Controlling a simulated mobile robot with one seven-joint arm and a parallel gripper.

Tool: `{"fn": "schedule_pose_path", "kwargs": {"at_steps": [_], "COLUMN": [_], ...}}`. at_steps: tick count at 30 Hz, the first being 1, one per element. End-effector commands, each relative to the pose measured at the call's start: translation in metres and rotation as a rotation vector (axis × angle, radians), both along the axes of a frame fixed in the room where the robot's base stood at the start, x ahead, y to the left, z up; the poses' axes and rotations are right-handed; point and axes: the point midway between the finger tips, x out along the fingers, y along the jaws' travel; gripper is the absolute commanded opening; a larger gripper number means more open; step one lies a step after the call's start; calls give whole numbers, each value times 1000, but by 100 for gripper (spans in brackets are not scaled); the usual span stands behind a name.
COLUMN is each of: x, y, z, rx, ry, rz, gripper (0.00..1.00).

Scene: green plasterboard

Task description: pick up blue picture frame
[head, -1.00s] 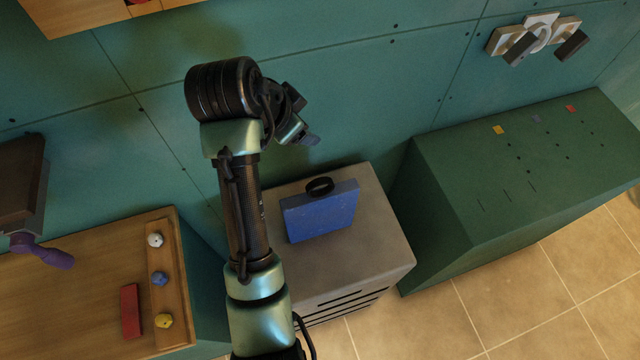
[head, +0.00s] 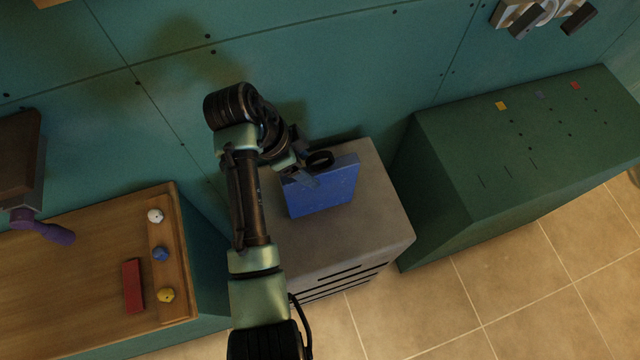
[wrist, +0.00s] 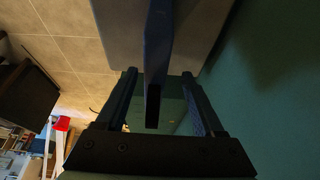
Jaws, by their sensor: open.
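The blue picture frame (head: 335,192) stands on a grey cabinet (head: 375,225), its broad face toward the head camera. My gripper (head: 308,178) is at the frame's upper left in the head view. In the wrist view the frame (wrist: 157,45) shows edge-on as a thin dark blue slab. The open fingers of my gripper (wrist: 158,76) lie on either side of it, with visible gaps on both sides. The frame's lower left part is clear of the arm.
A green cabinet (head: 480,165) stands to the right. At left, a wooden bench (head: 75,270) carries a red block (head: 133,286) and several coloured knobs. The green wall is close behind the frame.

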Motion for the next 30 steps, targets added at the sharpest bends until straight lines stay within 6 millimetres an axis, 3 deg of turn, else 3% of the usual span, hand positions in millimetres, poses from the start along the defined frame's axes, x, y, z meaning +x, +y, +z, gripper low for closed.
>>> {"fn": "schedule_pose_path", "kwargs": {"at_steps": [9, 17, 28, 30], "x": [-1, 0, 0, 0], "y": [-19, -19, -19, -19], "z": [-37, -40, -40, -40], "rx": [-1, 0, 0, 0], "ry": [4, 1, 1, 1], "rz": [-2, 0, 0, 0], "gripper": [70, 70, 3, 0]}}
